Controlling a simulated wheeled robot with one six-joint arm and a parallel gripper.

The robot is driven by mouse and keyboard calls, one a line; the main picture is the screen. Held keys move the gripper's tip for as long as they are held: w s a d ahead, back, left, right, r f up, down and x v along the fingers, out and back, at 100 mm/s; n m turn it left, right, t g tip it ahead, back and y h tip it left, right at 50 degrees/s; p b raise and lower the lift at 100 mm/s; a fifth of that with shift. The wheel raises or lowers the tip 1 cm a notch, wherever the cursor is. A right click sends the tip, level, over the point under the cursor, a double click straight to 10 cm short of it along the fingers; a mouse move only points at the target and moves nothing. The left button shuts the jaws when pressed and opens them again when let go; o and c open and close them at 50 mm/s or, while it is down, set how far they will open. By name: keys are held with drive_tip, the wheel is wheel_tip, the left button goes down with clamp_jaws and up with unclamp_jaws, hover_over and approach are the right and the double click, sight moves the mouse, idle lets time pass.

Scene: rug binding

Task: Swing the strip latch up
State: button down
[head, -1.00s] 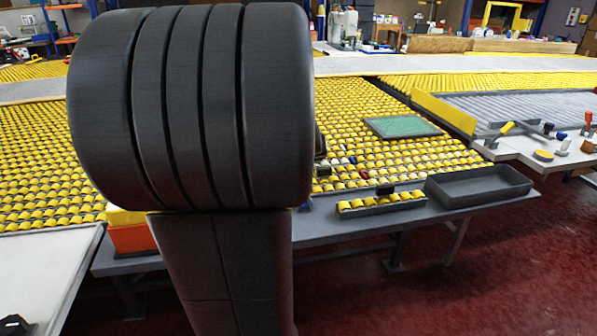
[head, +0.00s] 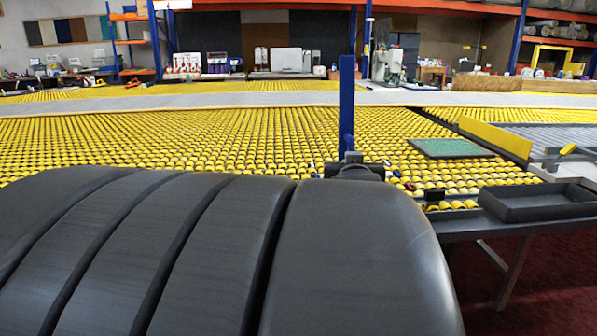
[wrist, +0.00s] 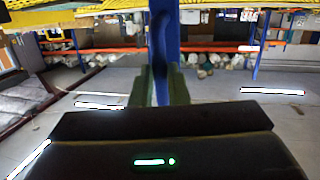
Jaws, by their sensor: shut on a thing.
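The strip latch looks like a long blue bar (head: 346,105). In the head view it stands upright above the yellow roller bed, with its lower end by a dark part just beyond my arm. In the wrist view the blue bar (wrist: 166,45) runs between the two dark green fingers of my gripper (wrist: 160,86), which is shut on it. In the head view my arm hides most of the gripper and whatever is below the bar.
The yellow roller bed (head: 220,138) fills the middle. A green mat (head: 450,147) lies on it at right. A dark empty tray (head: 535,203) sits on the front edge, beside a shorter tray of yellow rollers (head: 455,205).

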drive_tip(key=shift+s+f, duration=0.15)
drive_tip(key=shift+f, duration=0.05)
idle(0.3)
drive_tip(key=c, duration=1.4)
unclamp_jaws()
drive_tip(key=shift+r, duration=0.1)
drive_tip(key=shift+s, duration=0.15)
